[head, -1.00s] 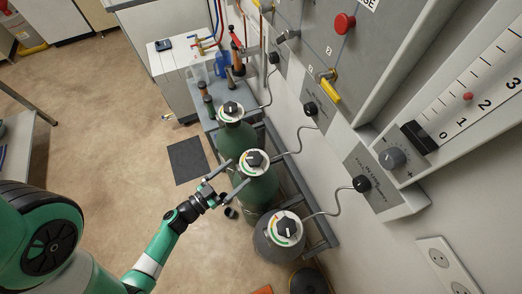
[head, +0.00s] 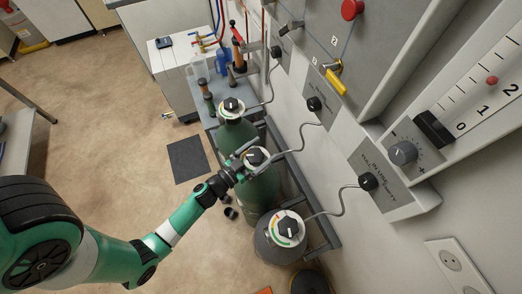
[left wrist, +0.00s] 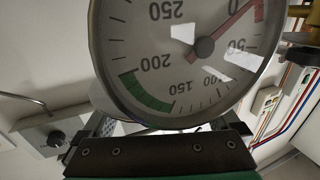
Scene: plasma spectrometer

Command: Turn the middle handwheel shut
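The middle handwheel is a black knob (head: 256,156) on a pale disc with a coloured rim, on top of the middle green cylinder (head: 262,188). My left gripper (head: 247,156) has reached this disc from the left, its fingers apart at the near-left side of the knob. Part of the disc is hidden behind the fingers. In the left wrist view a large round gauge (left wrist: 180,75) with a green arc and a red needle fills the top, and the two fingers (left wrist: 170,125) stand apart below it. I cannot tell whether they touch the handwheel. My right gripper is not in view.
A second cylinder top (head: 232,105) stands behind, and a grey cylinder (head: 280,248) with its own knob stands in front. Thin hoses run to the wall panel (head: 385,180) on the right. Open floor (head: 100,130) lies to the left.

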